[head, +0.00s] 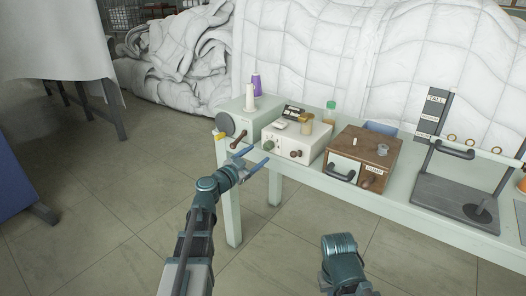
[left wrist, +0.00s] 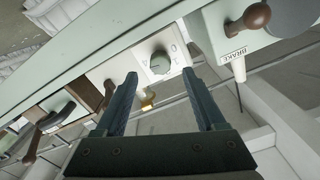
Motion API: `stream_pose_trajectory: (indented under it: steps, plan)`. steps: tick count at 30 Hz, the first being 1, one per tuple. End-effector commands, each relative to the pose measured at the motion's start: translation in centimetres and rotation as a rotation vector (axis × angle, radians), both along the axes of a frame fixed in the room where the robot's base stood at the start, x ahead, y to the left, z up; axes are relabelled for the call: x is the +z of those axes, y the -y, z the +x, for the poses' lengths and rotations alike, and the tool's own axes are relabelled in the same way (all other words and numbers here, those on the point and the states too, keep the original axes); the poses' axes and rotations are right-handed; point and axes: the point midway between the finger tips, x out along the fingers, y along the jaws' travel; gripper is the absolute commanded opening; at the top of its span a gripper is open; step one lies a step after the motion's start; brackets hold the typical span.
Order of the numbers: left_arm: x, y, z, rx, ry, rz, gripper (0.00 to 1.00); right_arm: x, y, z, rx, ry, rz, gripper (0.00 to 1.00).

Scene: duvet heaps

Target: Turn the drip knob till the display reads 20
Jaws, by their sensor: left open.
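The white box (head: 298,140) stands on the pale green bench. No readable display number shows. A dark panel (head: 293,112) at the box's back is too small to read.
A green box (head: 247,125) with a brown handle and a BRAKE label (left wrist: 236,55) adjoins on the left. A wooden box (head: 368,150) labelled PUMP is on the right. Bottles, cups and a grey stand (head: 462,197) occupy the bench (head: 330,182). The front floor is clear.

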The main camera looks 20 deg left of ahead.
Motion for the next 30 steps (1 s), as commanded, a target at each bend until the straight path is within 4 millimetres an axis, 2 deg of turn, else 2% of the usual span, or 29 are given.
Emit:
stream_pose_trajectory:
  steps: [1,3,12,18,30]
  plan:
    - [0.0,-0.4,-1.6,0.003,0.0,0.0,0.72,0.0,0.0,0.0,0.0,0.0,0.0,0.0]
    - [0.0,-0.9,-3.0,0.002,0.0,0.0,0.72,0.0,0.0,0.0,0.0,0.0,0.0,0.0]
    - [0.0,-2.5,-7.0,0.001,0.0,0.001,0.72,0.0,0.0,0.0,0.0,0.0,0.0,0.0]
    - [0.0,-2.8,-7.7,0.0,0.0,0.001,0.72,0.0,0.0,0.0,0.0,0.0,0.0,0.0]
    - [0.0,-2.8,-7.7,0.0,0.0,0.001,0.72,0.0,0.0,0.0,0.0,0.0,0.0,0.0]
